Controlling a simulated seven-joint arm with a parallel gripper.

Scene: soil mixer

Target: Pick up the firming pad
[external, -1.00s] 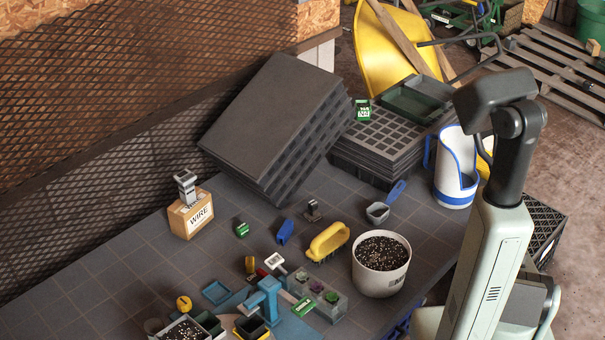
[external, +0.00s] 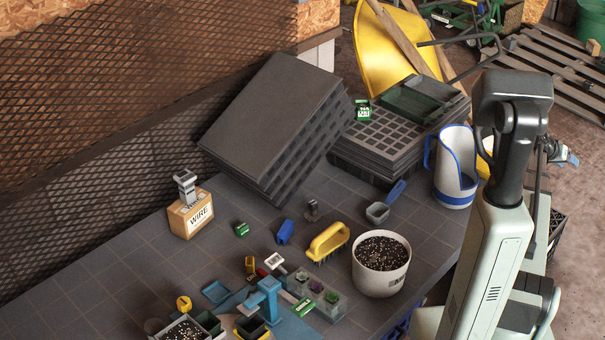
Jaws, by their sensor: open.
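I cannot tell for sure which item is the firming pad. Candidates on the bench are a small pale square-faced piece (external: 274,261) near the blue stand and a small dark grey upright block (external: 312,208) behind the yellow-handled brush (external: 328,242). Neither is touched by my arm. My gripper (external: 566,154) shows partly at the right, behind my arm, out past the bench and over the floor. It is open and empty, far from the small tools; much of it is hidden by my arm.
A soil-filled white pot (external: 381,264), a grey scoop (external: 378,211) and a white-blue jug (external: 455,168) stand near the right bench edge. Stacked black trays (external: 270,120) lean at the back. A blue stand (external: 268,296) is in front. Bare bench lies left of centre.

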